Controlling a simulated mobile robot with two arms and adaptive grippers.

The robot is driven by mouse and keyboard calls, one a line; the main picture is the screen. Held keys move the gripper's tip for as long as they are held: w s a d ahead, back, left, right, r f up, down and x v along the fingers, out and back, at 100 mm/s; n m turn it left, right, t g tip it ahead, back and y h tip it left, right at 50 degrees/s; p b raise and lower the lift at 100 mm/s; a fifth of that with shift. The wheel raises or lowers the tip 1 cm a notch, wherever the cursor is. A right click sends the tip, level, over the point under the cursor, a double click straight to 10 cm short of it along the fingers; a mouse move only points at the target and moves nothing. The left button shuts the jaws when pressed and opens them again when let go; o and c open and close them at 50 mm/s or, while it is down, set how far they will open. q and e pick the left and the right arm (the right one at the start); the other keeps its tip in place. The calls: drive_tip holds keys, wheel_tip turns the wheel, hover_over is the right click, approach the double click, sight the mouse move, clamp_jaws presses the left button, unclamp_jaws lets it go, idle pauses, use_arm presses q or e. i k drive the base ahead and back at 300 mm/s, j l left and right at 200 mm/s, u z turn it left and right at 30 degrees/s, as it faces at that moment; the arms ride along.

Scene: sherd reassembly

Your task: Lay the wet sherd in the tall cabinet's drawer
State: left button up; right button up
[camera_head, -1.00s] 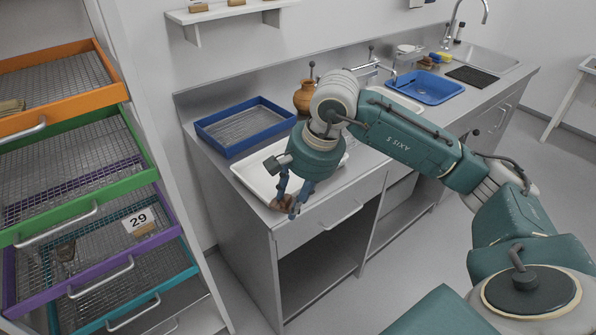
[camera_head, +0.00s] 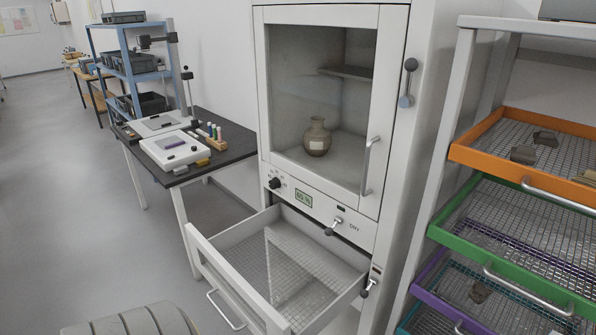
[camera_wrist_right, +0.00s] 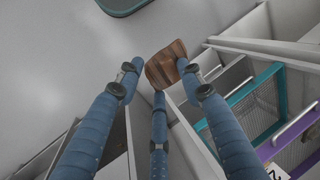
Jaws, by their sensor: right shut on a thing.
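The tall white cabinet (camera_head: 388,120) stands in the middle of the head view, its glass door closed. Its drawer (camera_head: 225,285) below is pulled out and shows a bare wire-mesh bottom. The brown, dark-streaked sherd (camera_wrist_right: 165,64) shows in the right wrist view. My right gripper (camera_wrist_right: 160,82), with three blue fingers, is shut on it and holds it at the fingertips, above the floor. The right gripper is outside the head view, so its distance to the drawer is hard to tell. My left gripper is in neither current view.
A rack with orange (camera_head: 480,152), green (camera_head: 440,236) and purple-edged (camera_head: 425,296) mesh trays stands right of the cabinet; some hold sherds. A dark-topped table (camera_head: 232,150) with instruments stands left. A jar (camera_head: 317,137) sits behind the glass. Floor at left is clear.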

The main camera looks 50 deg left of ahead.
sight(281, 273)
drive_tip(key=j, duration=1.2)
drive_tip(key=i+j, duration=0.1)
drive_tip(key=j, duration=1.05)
drive_tip(key=i+j, duration=0.1)
drive_tip(key=j, duration=1.1)
drive_tip(key=k+u, duration=0.05)
